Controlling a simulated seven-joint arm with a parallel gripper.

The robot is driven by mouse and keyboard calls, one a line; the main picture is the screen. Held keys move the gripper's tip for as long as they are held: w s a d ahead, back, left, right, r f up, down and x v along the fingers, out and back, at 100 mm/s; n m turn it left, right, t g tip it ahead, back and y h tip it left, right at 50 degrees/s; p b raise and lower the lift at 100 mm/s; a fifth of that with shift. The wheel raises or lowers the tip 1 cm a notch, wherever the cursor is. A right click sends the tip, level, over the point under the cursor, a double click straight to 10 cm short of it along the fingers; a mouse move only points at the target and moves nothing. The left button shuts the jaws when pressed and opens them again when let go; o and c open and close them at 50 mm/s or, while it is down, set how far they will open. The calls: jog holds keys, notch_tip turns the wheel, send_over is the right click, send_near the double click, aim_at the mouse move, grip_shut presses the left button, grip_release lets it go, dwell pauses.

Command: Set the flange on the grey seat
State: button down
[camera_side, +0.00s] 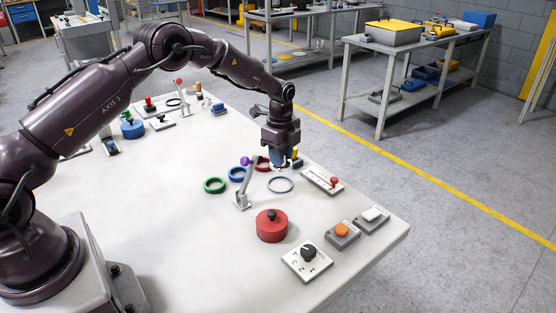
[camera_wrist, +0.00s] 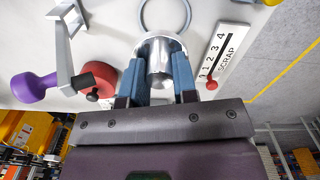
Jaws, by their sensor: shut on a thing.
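The flange (camera_wrist: 160,58) is a silvery metal piece with a round stem and a wider pale disc. My gripper (camera_wrist: 158,78) has its blue fingers shut on the stem, one on each side. In the side view my gripper (camera_side: 283,158) points down over the far part of the table and mostly hides the flange. The grey seat (camera_side: 281,192) is a thin grey ring on the white table, nearer the side camera than my gripper. In the wrist view the grey ring (camera_wrist: 143,15) lies just beyond the flange, cut by the top edge.
A SCRAP slider panel (camera_side: 318,178) lies right of the ring.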

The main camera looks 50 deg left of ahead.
aim_at(280, 185)
jog(key=shift+w+a+f, duration=0.25)
jog(key=shift+a+f, duration=0.05)
jog(key=shift+a, duration=0.1)
jog(key=shift+f, duration=2.8)
jog(key=shift+f, duration=0.55)
jog(key=c, duration=1.2)
grip_release()
jog(key=shift+r, duration=5.45)
